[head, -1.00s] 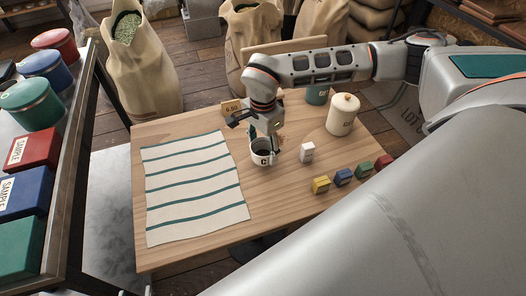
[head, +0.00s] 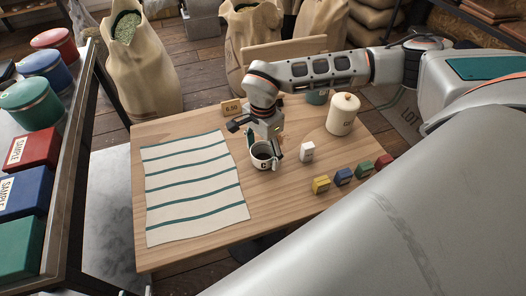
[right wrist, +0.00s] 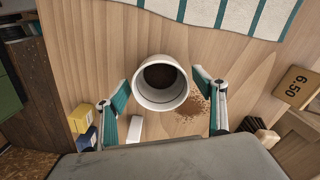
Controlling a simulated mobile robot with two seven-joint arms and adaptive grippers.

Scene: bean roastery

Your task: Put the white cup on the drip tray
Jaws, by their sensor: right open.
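The white cup (head: 264,163) stands upright on the wooden table, with a dark letter on its side and dark contents. In the right wrist view the cup (right wrist: 160,101) lies between my fingers. My right gripper (head: 263,149) is open at the cup, one finger on each side. In the right wrist view the right gripper (right wrist: 162,82) has teal pads spread apart, with a gap visible on both sides of the cup. I cannot make out a drip tray in either view. My left gripper is not in view.
A striped cloth (head: 194,190) covers the table's left part. A small white box (head: 307,152), a yellow box (head: 321,184) and other coloured boxes stand right of the cup. A lidded cream canister (head: 342,115) and a price sign (head: 231,107) stand behind. Brown bits (right wrist: 194,105) lie beside the cup.

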